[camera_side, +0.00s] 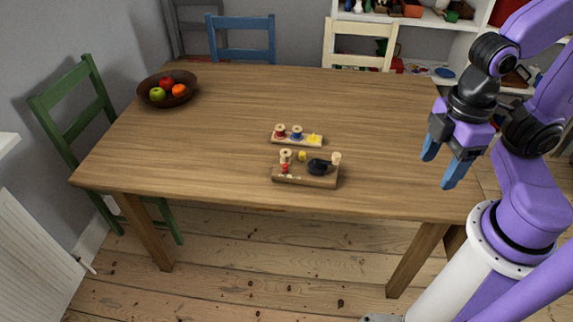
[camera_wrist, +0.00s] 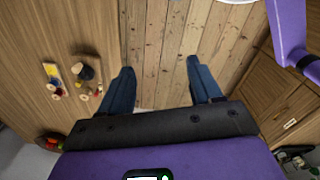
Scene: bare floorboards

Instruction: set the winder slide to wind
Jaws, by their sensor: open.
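The winder board (camera_side: 305,178) is a small wooden block near the front middle of the table. It carries a wooden spool (camera_side: 286,156), a red knob (camera_side: 285,169), a yellow piece (camera_side: 302,156), a black round part (camera_side: 318,167) and a pale wooden peg (camera_side: 336,158). Which part is the slide, and its setting, I cannot tell at this size. The board also shows small in the wrist view (camera_wrist: 84,83), at the left. My gripper (camera_side: 440,168) is open and empty, with blue fingers, well to the right of the board. It also shows in the wrist view (camera_wrist: 159,82).
A spool rack (camera_side: 290,143) with red, blue and yellow pieces lies just behind the board. A bowl of fruit (camera_side: 168,90) stands at the table's back left. Chairs surround the wooden table (camera_side: 220,140). The tabletop between my gripper and the board is clear.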

